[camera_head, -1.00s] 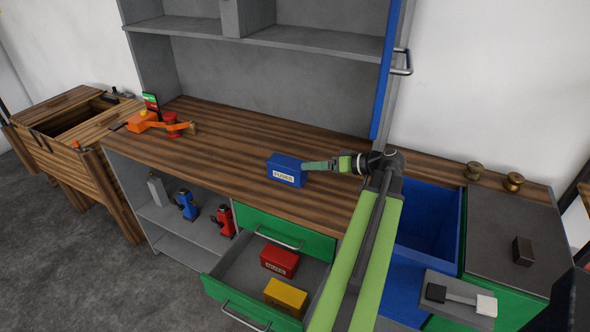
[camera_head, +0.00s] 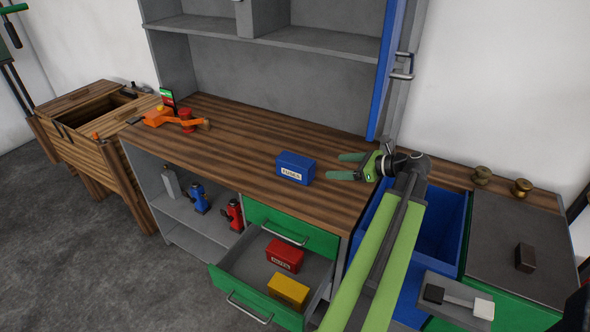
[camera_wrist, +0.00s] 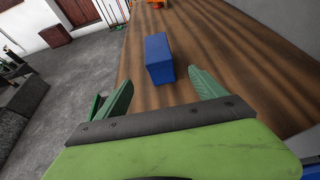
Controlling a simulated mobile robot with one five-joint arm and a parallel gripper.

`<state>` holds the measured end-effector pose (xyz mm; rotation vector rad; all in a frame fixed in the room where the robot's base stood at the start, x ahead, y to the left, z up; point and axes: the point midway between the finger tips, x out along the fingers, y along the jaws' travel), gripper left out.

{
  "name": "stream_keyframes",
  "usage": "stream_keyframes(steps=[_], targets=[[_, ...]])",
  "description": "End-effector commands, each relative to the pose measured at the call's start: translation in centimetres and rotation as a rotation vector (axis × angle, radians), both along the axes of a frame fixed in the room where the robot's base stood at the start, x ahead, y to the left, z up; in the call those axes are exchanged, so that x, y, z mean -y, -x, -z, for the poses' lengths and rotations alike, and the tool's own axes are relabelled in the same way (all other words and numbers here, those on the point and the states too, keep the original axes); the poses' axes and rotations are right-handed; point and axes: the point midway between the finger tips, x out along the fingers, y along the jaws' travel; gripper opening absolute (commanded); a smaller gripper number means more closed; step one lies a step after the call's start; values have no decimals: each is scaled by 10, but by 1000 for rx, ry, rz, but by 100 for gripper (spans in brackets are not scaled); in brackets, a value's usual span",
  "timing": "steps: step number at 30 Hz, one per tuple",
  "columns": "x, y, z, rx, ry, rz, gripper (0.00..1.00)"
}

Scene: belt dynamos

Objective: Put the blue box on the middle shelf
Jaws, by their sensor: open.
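The blue box (camera_head: 295,168), with a white label on its front, stands on the wooden worktop (camera_head: 240,143) toward its right end. My gripper (camera_head: 345,166) is open and empty just to the right of the box, with its green fingers pointing at it and a gap between. In the wrist view the blue box (camera_wrist: 158,58) stands ahead of my gripper (camera_wrist: 160,92), beyond the fingertips and roughly between them. A grey shelf (camera_head: 310,40) runs across the cabinet above the worktop; the cabinet's upper part is cut off by the picture's edge.
An open drawer (camera_head: 225,287) below the worktop holds a red box (camera_head: 285,256) and a yellow box (camera_head: 288,291). A blue cabinet door (camera_head: 388,75) stands open on the right. The worktop's middle is clear.

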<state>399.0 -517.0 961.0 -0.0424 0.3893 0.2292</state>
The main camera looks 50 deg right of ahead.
Motion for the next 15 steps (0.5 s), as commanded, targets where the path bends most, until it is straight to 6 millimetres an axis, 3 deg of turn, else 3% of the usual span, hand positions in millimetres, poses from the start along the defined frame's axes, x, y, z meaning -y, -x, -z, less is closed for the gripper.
stream_keyframes(steps=[12,15], targets=[[-24,-89,42,1,3,-11,80],[-28,-103,46,1,2,-11,80]])
